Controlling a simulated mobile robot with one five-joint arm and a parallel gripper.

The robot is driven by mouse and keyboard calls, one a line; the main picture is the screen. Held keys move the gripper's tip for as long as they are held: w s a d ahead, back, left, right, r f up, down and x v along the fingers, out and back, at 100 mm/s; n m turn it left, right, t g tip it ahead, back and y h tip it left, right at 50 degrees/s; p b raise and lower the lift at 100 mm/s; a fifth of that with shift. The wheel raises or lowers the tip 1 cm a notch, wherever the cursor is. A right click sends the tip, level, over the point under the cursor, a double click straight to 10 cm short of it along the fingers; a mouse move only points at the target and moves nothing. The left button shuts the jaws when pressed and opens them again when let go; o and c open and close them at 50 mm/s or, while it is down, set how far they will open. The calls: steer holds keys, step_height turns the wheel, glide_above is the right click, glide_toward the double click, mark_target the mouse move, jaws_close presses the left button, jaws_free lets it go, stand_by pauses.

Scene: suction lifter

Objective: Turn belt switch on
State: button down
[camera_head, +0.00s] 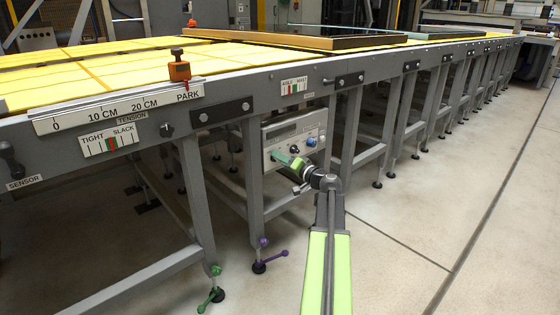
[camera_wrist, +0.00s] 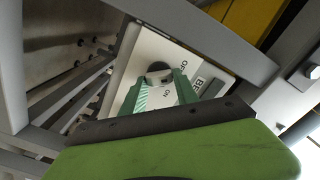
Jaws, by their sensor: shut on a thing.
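A light grey control box (camera_head: 310,128) is mounted on the conveyor's frame, with a display and blue and dark knobs on its face. My gripper (camera_head: 283,157) reaches the lower left of that face and hides part of it. In the wrist view, the green fingers of my gripper (camera_wrist: 159,82) are on either side of the belt switch (camera_wrist: 158,67), a small dark-topped knob, and are shut on it. OFF is printed to the upper right of the switch, ON below it, between the fingers. A partly hidden label starting "BE" is at right. The switch's exact angle is hard to tell.
The long conveyor table (camera_head: 265,84) with yellow belts runs to the back right. Grey legs (camera_head: 250,172) stand beside the box. A framed panel (camera_head: 330,42) lies on top. An orange slider (camera_head: 179,70) sits by PARK. The floor (camera_head: 440,190) at right is clear.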

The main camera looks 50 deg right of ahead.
steer(key=shift+d+f+m+b, duration=0.1)
steer(key=shift+m+b, duration=0.05)
steer(key=shift+m, duration=2.7)
steer(key=shift+d+f+m+b, duration=0.1)
steer(key=shift+f+m+b, duration=0.05)
steer(key=shift+m, duration=2.65)
steer(key=shift+f+m+b, duration=0.1)
steer(key=shift+m+b, duration=0.05)
steer(key=shift+m, duration=2.7)
steer(key=c, duration=1)
jaws_free()
steer(key=shift+a, duration=0.15)
steer(key=shift+o, duration=0.2)
steer(key=s+a, duration=0.1)
steer(key=s, duration=1.6)
steer(key=shift+s, duration=0.2)
